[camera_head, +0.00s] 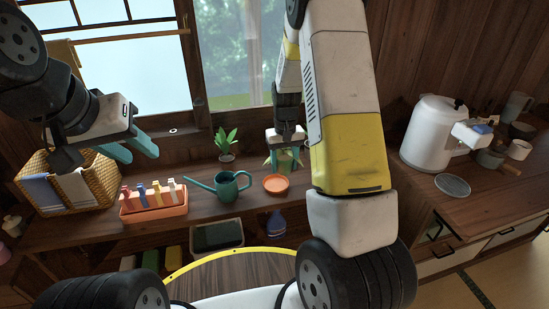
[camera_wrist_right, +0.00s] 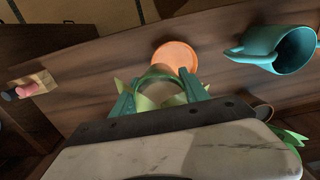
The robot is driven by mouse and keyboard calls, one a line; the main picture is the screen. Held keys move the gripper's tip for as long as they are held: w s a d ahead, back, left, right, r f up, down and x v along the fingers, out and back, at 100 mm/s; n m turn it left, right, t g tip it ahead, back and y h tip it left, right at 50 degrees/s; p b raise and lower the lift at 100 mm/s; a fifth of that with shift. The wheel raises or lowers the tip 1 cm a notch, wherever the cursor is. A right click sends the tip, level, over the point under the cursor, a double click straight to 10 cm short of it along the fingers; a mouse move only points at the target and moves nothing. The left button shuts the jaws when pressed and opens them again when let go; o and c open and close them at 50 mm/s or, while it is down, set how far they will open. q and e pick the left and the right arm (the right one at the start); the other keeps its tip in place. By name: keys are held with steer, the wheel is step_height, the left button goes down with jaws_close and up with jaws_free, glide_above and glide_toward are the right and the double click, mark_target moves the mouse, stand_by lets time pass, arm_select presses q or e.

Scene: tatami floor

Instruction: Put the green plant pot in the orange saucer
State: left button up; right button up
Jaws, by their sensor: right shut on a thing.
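The green plant pot (camera_head: 287,161) is between the fingers of my right gripper (camera_head: 286,153), with light green leaves around it. In the right wrist view the leaves (camera_wrist_right: 158,98) show between the teal fingers of the right gripper (camera_wrist_right: 160,98), and most of the pot is hidden. The orange saucer (camera_head: 276,184) lies empty on the wooden bench, just in front of the held pot. It also shows in the right wrist view (camera_wrist_right: 175,55), beyond the fingertips. My left gripper (camera_head: 132,150) is open and empty, above the bench near the basket.
A teal watering can (camera_head: 225,188) stands just left of the saucer. Another potted plant (camera_head: 226,146) stands behind it. An orange tray with coloured pegs (camera_head: 153,210) and a wicker basket (camera_head: 100,179) are further left. A white kettle (camera_head: 428,138) stands on the right counter.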

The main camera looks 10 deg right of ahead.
mark_target(284, 170)
steer(key=shift+w+d+f, duration=0.1)
steer(key=shift+w+f, duration=0.05)
steer(key=shift+f, duration=0.75)
steer(key=shift+w+f, duration=0.1)
steer(key=shift+f, duration=0.8)
steer(key=shift+f, duration=0.1)
steer(key=shift+f, duration=0.5)
steer(key=o, duration=1.6)
steer(key=shift+c, duration=0.2)
